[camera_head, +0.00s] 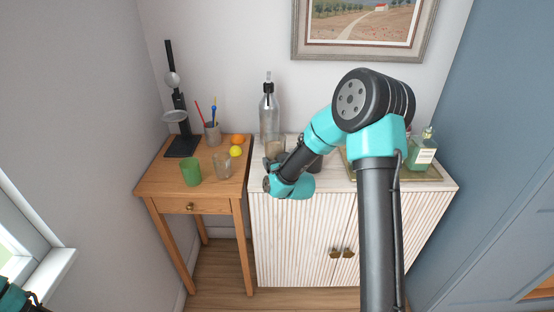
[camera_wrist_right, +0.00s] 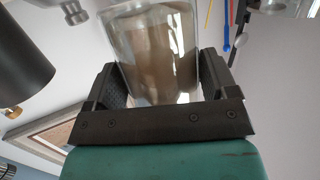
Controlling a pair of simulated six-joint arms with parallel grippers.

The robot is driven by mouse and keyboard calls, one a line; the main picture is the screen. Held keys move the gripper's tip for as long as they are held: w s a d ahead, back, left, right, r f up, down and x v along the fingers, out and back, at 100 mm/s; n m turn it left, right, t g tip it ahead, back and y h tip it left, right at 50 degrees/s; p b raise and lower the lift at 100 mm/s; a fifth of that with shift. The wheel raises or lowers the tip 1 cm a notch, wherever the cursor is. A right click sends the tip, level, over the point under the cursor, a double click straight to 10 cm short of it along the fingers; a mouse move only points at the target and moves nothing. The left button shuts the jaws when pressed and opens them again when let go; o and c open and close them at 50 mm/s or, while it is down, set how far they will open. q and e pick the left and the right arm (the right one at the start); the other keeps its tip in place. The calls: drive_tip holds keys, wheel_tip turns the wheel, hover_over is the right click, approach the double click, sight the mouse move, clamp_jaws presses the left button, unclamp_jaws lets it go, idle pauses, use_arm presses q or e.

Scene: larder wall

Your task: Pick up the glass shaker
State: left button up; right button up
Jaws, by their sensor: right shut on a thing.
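The glass shaker (camera_head: 276,143) is a clear glass vessel with tan contents. It shows over the left part of the white cabinet, in front of the tall clear bottle (camera_head: 269,108). My right gripper (camera_head: 274,162) is at it. In the right wrist view, the glass shaker (camera_wrist_right: 155,50) stands between the two black fingers of my right gripper (camera_wrist_right: 166,85), which are shut on its sides. I cannot tell whether its base touches the cabinet top. Only a bit of my left arm shows at the lower left corner of the head view; its gripper is out of view.
The white cabinet (camera_head: 300,205) also holds a dark cylinder (camera_head: 314,163) right of the gripper and a tray (camera_head: 428,174) with a green bottle (camera_head: 422,152). The wooden table (camera_head: 163,180) holds a green cup (camera_head: 191,172), a glass mug (camera_head: 222,165), fruit and a pen cup (camera_head: 212,134).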

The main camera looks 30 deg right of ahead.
drive_tip(key=s+a+r, duration=0.1)
drive_tip(key=s+a, duration=0.6)
drive_tip(key=s, duration=0.4)
drive_tip(key=shift+r, duration=0.2)
idle(0.4)
drive_tip(key=shift+s, duration=0.2)
idle(0.5)
